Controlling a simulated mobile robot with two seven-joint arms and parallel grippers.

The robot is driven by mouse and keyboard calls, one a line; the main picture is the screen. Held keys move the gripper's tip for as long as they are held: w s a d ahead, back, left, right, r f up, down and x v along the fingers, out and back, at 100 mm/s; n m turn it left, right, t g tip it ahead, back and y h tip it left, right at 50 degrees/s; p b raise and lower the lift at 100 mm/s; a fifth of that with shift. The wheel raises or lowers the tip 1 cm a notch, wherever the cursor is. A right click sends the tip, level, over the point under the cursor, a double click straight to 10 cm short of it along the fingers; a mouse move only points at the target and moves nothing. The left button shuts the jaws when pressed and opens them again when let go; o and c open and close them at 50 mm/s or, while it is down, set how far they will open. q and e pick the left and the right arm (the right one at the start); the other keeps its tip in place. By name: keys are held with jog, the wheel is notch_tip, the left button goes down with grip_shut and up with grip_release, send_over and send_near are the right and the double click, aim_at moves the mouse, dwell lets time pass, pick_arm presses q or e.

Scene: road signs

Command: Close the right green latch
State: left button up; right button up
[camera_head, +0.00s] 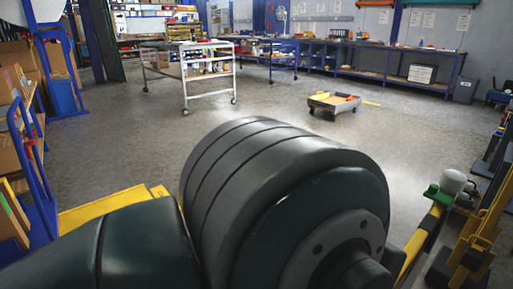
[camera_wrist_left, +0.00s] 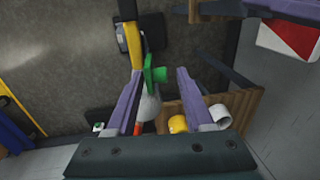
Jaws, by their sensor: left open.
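A green latch (camera_head: 437,194) is at the right of the head view, beside a white rounded part and near a yellow bar (camera_head: 420,240). In the left wrist view the green latch (camera_wrist_left: 156,74) lies between the fingertips of my left gripper (camera_wrist_left: 160,71). The fingers are apart, and the left one is very near the latch or touching it; I cannot tell which. I cannot tell the latch's exact position. My left gripper is hidden in the head view behind my large dark arm. My right gripper is not in view.
In the wrist view a white rounded part (camera_wrist_left: 149,107), a yellow round part (camera_wrist_left: 178,124) and a white cylinder (camera_wrist_left: 219,117) lie close by. A wooden-looking frame and a red-and-white panel (camera_wrist_left: 290,38) are at right. A low cart (camera_head: 334,102) stands on open floor.

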pick_arm(q)
grip_shut()
dwell(0.3)
jog(key=shift+w+a+g+h+b, duration=0.35)
jog(key=shift+w+g+h+b, duration=0.15)
jog(key=shift+g, duration=0.2)
dwell(0.5)
jog(key=shift+w+a+f+g+h+b, duration=0.15)
jog(key=shift+w+a+g+h+b, duration=0.25)
jog(key=shift+g+h+b, duration=0.4)
jog(key=b, duration=0.1)
jog(key=w+g+b, duration=0.1)
jog(key=b, duration=0.1)
jog(key=shift+a+f+h, duration=0.2)
jog(key=shift+a+h, duration=0.1)
jog(key=shift+h, duration=0.1)
jog(key=shift+w+a+g+h+b, duration=0.1)
jog(key=shift+w+g+h+b, duration=0.1)
jog(key=shift+g+b, duration=0.35)
jog(key=shift+w+a+g+h+b, duration=0.1)
jog(key=shift+g+h+b, duration=0.15)
jog(key=shift+b, duration=0.5)
